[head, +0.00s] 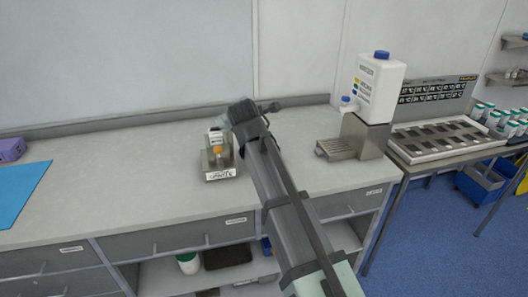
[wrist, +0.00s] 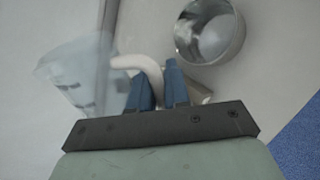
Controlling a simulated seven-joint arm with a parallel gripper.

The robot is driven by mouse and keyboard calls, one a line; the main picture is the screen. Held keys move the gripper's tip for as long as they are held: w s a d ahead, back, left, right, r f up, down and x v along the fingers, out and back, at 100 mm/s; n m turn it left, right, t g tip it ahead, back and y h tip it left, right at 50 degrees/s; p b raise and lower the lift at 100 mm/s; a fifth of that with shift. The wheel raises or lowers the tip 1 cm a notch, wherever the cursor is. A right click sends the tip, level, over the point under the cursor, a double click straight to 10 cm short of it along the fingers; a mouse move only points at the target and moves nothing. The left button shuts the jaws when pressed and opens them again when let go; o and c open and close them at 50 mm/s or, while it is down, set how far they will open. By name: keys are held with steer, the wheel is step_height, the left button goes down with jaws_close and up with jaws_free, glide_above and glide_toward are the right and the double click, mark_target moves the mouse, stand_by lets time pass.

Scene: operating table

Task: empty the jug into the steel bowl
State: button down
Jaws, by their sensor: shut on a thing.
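My gripper (wrist: 157,80) is shut on the white curved handle of the jug (wrist: 72,75). The jug is pale and translucent, with dark marks on its side, and is blurred at the left of the wrist view. I cannot tell its tilt or what is in it. The round steel bowl (wrist: 210,30) is at the top right of the wrist view, apart from the jug and beyond my fingers. I cannot make out any contents in it. In the head view the end of my arm is over the counter; I cannot make out the bowl there.
A small metal holder (head: 219,160) with bottles and a label stands on the counter left of my arm. A white canister (head: 375,80) with a tap stands on a steel stand at the right. A blue mat (head: 20,190) lies at the left. Counter between mat and holder is clear.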

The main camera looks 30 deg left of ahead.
steer(key=shift+s+a+r+n+t+h, duration=0.1)
steer(key=shift+s+r+n+t+h, duration=0.2)
steer(key=shift+r+n+t, duration=0.85)
steer(key=shift+s+a+r+n+t+h, duration=0.1)
steer(key=shift+r+n+t+h, duration=0.45)
steer(key=shift+t, duration=1.25)
steer(key=shift+s+a+r+n+t+h, duration=0.2)
steer(key=shift+r+n+t, duration=0.25)
steer(key=shift+n+t, duration=0.85)
steer(key=shift+d, duration=0.1)
steer(key=shift+r+t, duration=0.15)
steer(key=shift+t, duration=0.1)
steer(key=r, duration=0.3)
steer(key=shift+a, duration=0.4)
steer(key=shift+w+f+m, duration=0.1)
steer(key=shift+w+m, duration=0.05)
steer(key=shift+m, duration=0.15)
